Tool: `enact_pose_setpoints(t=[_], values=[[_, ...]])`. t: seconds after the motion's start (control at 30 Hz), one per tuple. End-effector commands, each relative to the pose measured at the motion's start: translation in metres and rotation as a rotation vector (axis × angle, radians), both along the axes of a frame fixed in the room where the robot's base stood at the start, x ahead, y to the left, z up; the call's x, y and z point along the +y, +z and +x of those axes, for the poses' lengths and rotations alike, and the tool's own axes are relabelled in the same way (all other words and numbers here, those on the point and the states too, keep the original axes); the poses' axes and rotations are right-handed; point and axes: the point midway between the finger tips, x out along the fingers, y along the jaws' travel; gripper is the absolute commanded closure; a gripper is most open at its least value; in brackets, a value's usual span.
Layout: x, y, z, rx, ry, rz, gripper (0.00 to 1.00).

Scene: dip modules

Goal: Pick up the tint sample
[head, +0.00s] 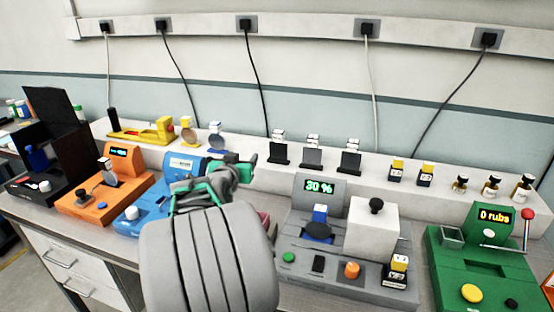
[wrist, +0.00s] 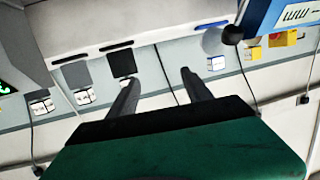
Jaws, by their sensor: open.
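Three small dark flat panels stand on the white back ledge in the head view: a left one (head: 278,153), a middle one (head: 312,158) and a right one (head: 350,162). Each has a small pale tag behind it. I cannot tell for sure which thing is the tint sample; these panels look likely. My gripper (head: 247,172) is open and empty, above the bench and left of the panels. In the wrist view its two fingers (wrist: 160,88) are spread apart, with one tip by the black panel (wrist: 122,62); a grey panel (wrist: 76,75) is farther left.
A grey machine (head: 300,262) reading 30 % stands right of my arm. A blue machine (head: 140,215) and an orange machine (head: 95,205) stand left, a green machine (head: 465,270) far right. The white ledge (head: 245,150) also holds round discs, yellow-black blocks and small bottles.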

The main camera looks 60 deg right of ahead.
Motion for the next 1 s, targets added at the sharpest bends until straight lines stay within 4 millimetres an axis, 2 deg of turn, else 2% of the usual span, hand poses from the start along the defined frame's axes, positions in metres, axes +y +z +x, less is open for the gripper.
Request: enact_pose_setpoints(t=[0.03, 0.1, 0.2, 0.63, 0.9, 1.0], values=[[-0.03, 0.003, -0.026, -0.017, -0.066, -0.069, 0.42], [-0.053, 0.016, -0.049, -0.034, -0.12, -0.149, 0.42], [-0.07, 0.025, -0.061, -0.044, -0.147, -0.197, 0.42], [-0.135, 0.026, -0.05, -0.043, -0.147, -0.199, 0.42], [-0.141, 0.025, -0.049, -0.044, -0.144, -0.199, 0.42], [-0.14, 0.025, -0.049, -0.044, -0.144, -0.199, 0.5]])
